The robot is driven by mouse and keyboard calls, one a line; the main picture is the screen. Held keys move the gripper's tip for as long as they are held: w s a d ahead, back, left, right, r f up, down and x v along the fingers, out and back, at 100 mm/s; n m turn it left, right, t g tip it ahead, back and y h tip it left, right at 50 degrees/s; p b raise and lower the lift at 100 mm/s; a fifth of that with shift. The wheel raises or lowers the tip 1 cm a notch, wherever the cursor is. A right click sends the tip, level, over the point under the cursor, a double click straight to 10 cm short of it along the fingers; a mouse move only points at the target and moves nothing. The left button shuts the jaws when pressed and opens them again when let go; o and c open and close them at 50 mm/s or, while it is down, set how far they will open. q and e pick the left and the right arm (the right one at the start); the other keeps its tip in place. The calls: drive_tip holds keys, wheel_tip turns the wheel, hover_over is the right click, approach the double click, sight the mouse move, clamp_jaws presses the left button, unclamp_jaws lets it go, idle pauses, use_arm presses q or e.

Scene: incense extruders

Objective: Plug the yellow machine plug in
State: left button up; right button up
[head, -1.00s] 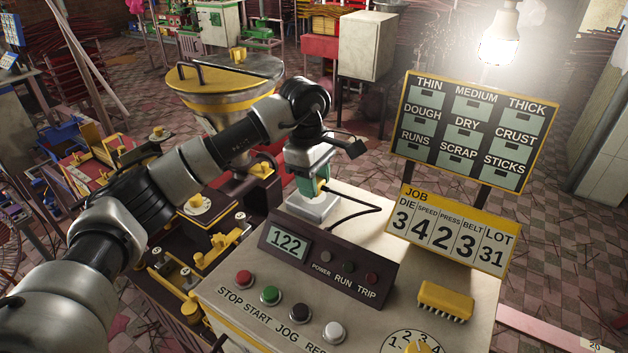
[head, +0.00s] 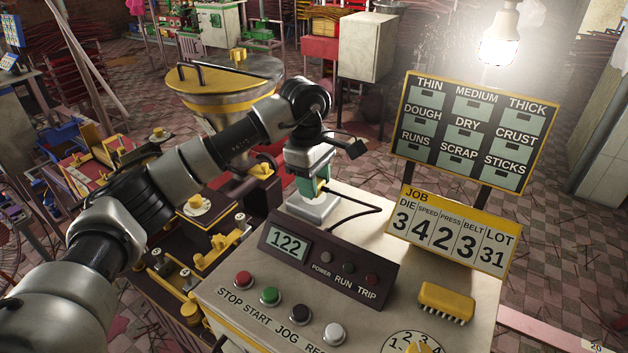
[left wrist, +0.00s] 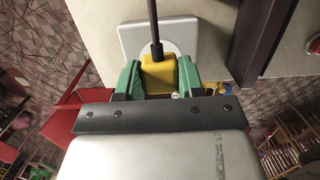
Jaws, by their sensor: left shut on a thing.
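The yellow plug (left wrist: 158,76) is between the green fingers of my left gripper (left wrist: 157,80) in the left wrist view, with its dark cord (left wrist: 154,25) running away from it. My left gripper (head: 312,186) is shut on the plug in the head view, pointing down over a pale square socket base (head: 313,209) on the console top. The base also shows in the left wrist view (left wrist: 185,35). The plug sits at or just above the base; the fingers hide its prongs and any contact. The cord (head: 352,211) loops right over the console. My right gripper is not in view.
The console top (head: 400,275) carries a dark display panel (head: 330,262), several push buttons and a yellow brush (head: 446,301). A job board (head: 450,229) and a labelled rack (head: 471,130) stand behind right. A yellow-rimmed hopper machine (head: 228,85) stands behind my left arm.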

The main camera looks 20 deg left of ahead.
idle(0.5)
use_arm(q)
drive_tip(key=shift+f+b, duration=0.6)
drive_tip(key=o, duration=1)
drive_tip(key=shift+c, duration=0.2)
drive_tip(key=r, duration=0.3)
drive_tip(key=a+r+b, duration=0.1)
drive_tip(key=r, duration=0.3)
drive_tip(key=r+b, duration=0.1)
drive_tip(key=r, duration=0.2)
drive_tip(key=shift+w+a+r, duration=0.15)
drive_tip(key=shift+r, duration=0.25)
drive_tip(key=shift+f, duration=0.1)
